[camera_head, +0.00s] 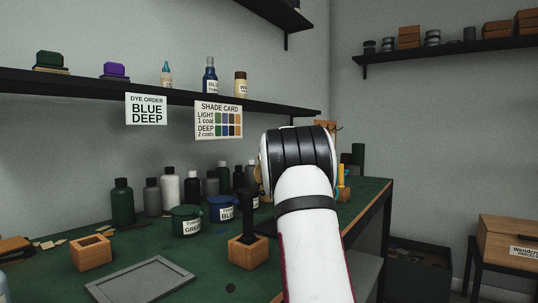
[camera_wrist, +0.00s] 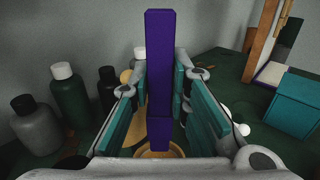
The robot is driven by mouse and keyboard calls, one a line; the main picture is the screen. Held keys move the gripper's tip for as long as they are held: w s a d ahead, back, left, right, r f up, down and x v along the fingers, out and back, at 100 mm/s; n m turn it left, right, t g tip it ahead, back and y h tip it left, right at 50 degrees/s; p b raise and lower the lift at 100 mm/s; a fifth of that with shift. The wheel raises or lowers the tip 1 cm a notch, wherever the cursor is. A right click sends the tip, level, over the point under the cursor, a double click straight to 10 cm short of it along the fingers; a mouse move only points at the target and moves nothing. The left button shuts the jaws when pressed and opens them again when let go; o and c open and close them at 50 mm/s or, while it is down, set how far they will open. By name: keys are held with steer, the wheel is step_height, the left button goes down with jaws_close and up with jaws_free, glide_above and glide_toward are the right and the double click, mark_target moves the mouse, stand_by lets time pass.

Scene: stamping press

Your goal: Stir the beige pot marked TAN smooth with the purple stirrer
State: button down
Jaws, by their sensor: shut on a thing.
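The purple stirrer (camera_wrist: 160,70) stands roughly upright along the middle of the wrist view. My gripper (camera_wrist: 160,100) is shut on it, with teal pads on both sides. Below the stirrer's lower end is a tan, round-edged thing (camera_wrist: 172,153), mostly hidden by the gripper body. I cannot tell whether it is the beige pot or a wooden holder, nor whether the stirrer touches it. No TAN marking is readable. In the head view my arm hides the gripper and the stirrer.
A green pot (camera_head: 187,221) and a blue pot (camera_head: 221,214) stand left of my arm. A wooden block (camera_head: 247,253) holds a dark upright tool. Another block (camera_head: 91,253) and a grey tray (camera_head: 140,280) lie at front left. Several bottles (camera_head: 122,202) line the back.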

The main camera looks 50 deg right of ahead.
steer(key=shift+f+b, duration=2.2)
steer(key=shift+f, duration=1.25)
